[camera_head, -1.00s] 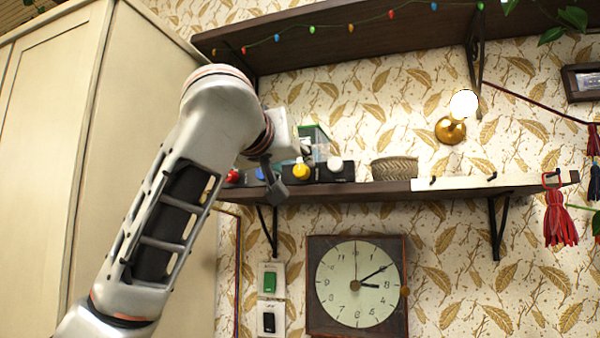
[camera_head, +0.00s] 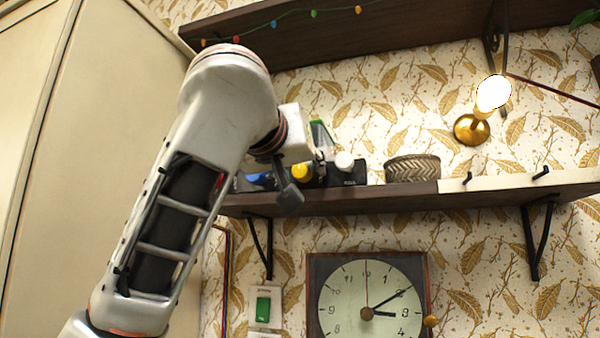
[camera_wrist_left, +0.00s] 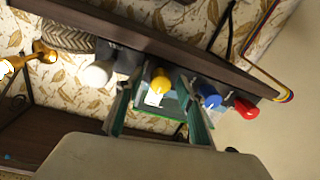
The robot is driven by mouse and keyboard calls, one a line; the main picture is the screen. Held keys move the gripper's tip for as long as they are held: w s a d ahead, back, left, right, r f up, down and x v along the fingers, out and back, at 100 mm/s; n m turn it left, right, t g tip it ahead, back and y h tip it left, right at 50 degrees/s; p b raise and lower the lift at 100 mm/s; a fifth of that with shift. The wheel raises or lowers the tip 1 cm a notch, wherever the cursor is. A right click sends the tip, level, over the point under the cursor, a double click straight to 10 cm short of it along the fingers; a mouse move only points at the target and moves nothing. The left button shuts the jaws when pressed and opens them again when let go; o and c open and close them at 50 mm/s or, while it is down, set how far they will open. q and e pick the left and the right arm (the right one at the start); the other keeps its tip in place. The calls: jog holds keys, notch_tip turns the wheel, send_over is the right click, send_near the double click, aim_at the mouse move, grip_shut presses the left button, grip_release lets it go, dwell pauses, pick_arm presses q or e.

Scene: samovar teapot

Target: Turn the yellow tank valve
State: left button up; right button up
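The yellow valve knob (camera_head: 301,171) is one of a row of coloured knobs along the shelf, between a white knob (camera_head: 344,161) and a blue knob (camera_head: 258,179). In the left wrist view the yellow knob (camera_wrist_left: 161,82) has a white label below it and shows between the two fingers of my left gripper (camera_wrist_left: 160,100). The fingers are spread apart, and I see no clear contact with the knob. In the head view my left gripper (camera_head: 297,165) is at the knobs, partly hidden by its own wrist. My right gripper is out of view.
The dark shelf (camera_head: 400,199) carries the knobs and a woven bowl (camera_head: 412,168). A red knob (camera_wrist_left: 246,109) is beyond the blue one. A clock (camera_head: 370,300) hangs below, a lit lamp (camera_head: 472,129) is at right, and a tall cabinet (camera_head: 90,150) stands at left.

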pick_arm(q)
jog(key=shift+s, duration=0.1)
jog(key=c, duration=0.3)
grip_shut()
